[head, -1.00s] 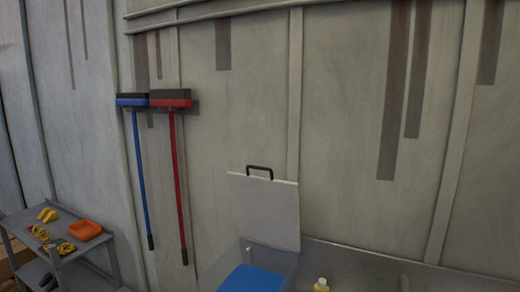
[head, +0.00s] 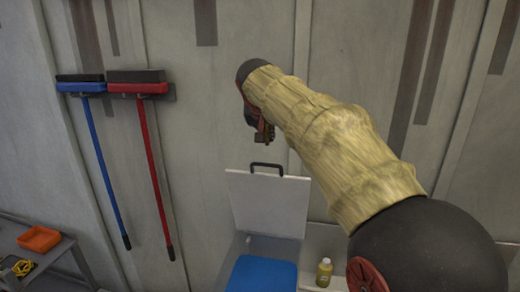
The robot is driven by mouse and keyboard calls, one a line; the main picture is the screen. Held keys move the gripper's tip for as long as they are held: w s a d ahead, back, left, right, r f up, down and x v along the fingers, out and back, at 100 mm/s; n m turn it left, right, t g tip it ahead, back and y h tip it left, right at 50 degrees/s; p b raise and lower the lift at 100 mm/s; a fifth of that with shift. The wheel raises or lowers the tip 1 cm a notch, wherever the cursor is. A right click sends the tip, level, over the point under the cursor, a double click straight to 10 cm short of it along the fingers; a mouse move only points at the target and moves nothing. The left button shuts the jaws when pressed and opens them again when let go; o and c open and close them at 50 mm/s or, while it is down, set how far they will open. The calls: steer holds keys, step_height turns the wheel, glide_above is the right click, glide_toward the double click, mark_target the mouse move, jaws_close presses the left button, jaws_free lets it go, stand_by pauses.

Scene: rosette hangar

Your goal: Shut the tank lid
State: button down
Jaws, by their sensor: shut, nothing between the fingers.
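The tank lid (head: 265,205) is a white flat panel with a black handle (head: 267,165) on its top edge. It stands open, upright, at the back of the tank. The tank shows a blue surface (head: 262,274) in its opening below the lid; its lower part is cut off by the frame edge. My gripper (head: 265,137) is in the upper middle of the head view, above the lid's handle in the picture and apart from it. It is shut and empty. My arm comes in from the lower right.
A yellowish bottle (head: 324,272) stands to the right of the tank. A blue broom (head: 103,165) and a red broom (head: 155,170) hang on the wall at left. A grey cart (head: 62,246) with an orange tray (head: 39,239) is at lower left.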

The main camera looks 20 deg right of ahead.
steer(key=shift+m, duration=0.7)
steer(key=x, duration=0.2)
steer(key=s+x, duration=0.1)
steer(key=x, duration=0.2)
steer(key=f+p+x, duration=0.1)
steer(key=x, duration=0.2)
steer(key=shift+s+a, duration=0.15)
steer(key=shift+s, duration=0.1)
steer(key=shift+s+a+f, duration=0.15)
steer(key=shift+f, duration=0.25)
steer(key=shift+r, duration=0.1)
steer(key=shift+a, duration=0.1)
